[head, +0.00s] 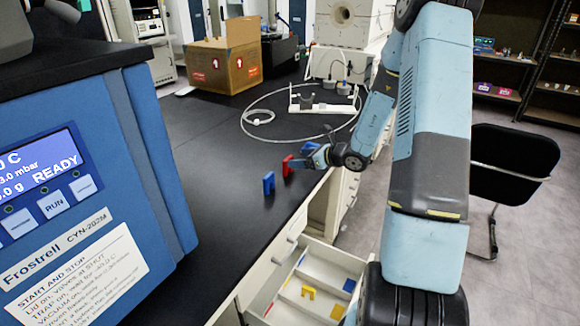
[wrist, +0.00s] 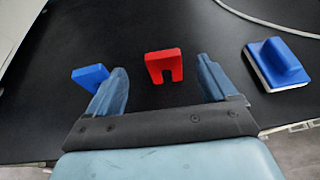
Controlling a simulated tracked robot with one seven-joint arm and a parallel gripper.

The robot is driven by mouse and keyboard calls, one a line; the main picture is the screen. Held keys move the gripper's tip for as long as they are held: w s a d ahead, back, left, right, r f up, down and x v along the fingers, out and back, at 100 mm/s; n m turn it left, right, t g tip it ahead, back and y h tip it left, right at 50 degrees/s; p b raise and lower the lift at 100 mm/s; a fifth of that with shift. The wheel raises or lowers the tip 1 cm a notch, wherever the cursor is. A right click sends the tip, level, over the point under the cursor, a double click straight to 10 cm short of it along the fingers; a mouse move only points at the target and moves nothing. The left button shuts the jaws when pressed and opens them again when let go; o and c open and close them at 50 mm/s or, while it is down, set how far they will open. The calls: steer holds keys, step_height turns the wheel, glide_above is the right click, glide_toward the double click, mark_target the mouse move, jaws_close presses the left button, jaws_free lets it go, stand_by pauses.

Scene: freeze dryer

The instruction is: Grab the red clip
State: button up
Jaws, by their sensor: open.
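The red clip (wrist: 165,65) is a small U-shaped block on the black bench top. In the wrist view it lies just beyond and between the two fingertips of my gripper (wrist: 160,78), apart from both fingers. My gripper is open and empty. In the head view the red clip (head: 287,165) stands near the bench's right edge, just left of my gripper (head: 300,163). A blue clip (head: 268,183) stands on the bench nearer the camera; in the wrist view it shows just left of the left finger (wrist: 91,77).
A blue block with a pale base (wrist: 277,63) sits right of the gripper. A blue freeze dryer (head: 120,150) fills the left. A white hose (head: 262,138) loops on the bench behind.

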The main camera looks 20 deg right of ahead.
mark_target(288, 158)
steer(key=x, duration=0.4)
steer(key=shift+w+f, duration=0.25)
steer(key=c, duration=1.1)
steer(key=shift+r, duration=0.15)
